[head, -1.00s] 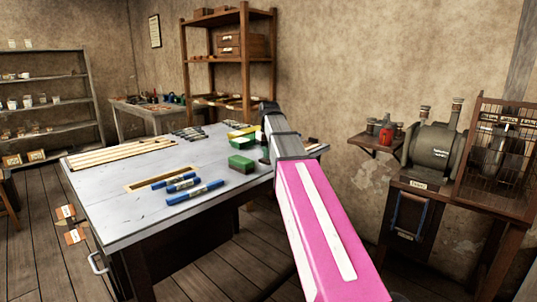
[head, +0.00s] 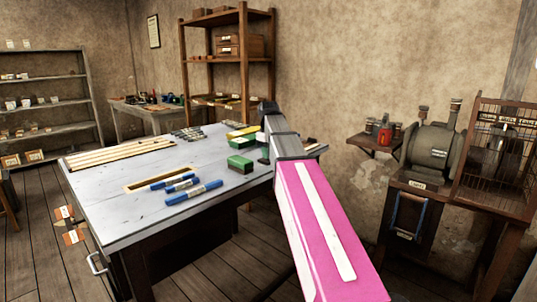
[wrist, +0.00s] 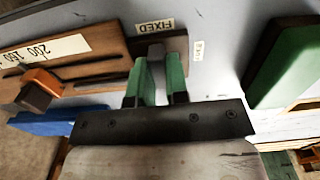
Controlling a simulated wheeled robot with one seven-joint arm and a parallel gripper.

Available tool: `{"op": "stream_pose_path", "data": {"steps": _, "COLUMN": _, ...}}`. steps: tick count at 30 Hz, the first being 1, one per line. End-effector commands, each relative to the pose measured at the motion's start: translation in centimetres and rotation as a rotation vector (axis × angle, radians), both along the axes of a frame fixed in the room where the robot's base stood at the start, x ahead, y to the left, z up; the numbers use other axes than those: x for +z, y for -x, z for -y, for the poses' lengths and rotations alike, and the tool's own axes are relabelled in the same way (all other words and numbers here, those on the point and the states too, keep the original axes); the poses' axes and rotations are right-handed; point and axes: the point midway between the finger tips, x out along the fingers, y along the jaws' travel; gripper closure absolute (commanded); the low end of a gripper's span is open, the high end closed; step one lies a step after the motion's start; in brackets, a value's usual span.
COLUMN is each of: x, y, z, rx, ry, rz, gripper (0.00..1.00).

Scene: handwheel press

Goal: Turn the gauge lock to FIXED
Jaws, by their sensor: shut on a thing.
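In the wrist view, the gauge lock (wrist: 156,50) is a small grey piece on a brown wooden block, between a FIXED label (wrist: 154,26) and a second small label (wrist: 197,50) whose word is hard to read. My gripper (wrist: 158,68) has its green fingers shut on the lock. The fingers hide part of it, so I cannot tell exactly which label it points to. The wooden gauge (wrist: 100,44) carries a number scale and an orange piece (wrist: 40,86) to the left. In the head view, my arm hides the gauge lock.
A green block (head: 240,164) lies on the grey bench (head: 130,215) close to my gripper; a green block also shows at right in the wrist view (wrist: 284,62). Blue tools (head: 193,193) lie toward the bench front. A grinder-like machine (head: 432,150) stands at right.

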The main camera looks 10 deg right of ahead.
Motion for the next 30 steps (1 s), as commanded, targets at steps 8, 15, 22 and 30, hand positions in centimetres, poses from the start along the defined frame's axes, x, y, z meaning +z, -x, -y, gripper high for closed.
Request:
{"op": "stream_pose_path", "data": {"steps": 8, "x": 0.0, "y": 0.0, "z": 0.0, "rx": 0.003, "ry": 0.000, "rz": 0.000, "gripper": 0.60}}
{"op": "stream_pose_path", "data": {"steps": 15, "x": 0.0, "y": 0.0, "z": 0.0, "rx": 0.001, "ry": 0.000, "rz": 0.000, "gripper": 0.60}}
{"op": "stream_pose_path", "data": {"steps": 22, "x": 1.6, "y": -0.1, "z": 0.0, "rx": 0.001, "ry": 0.000, "rz": 0.002, "gripper": 0.60}}
{"op": "stream_pose_path", "data": {"steps": 30, "x": 6.3, "y": -0.2, "z": 0.0, "rx": 0.001, "ry": 0.000, "rz": 0.002, "gripper": 0.60}}
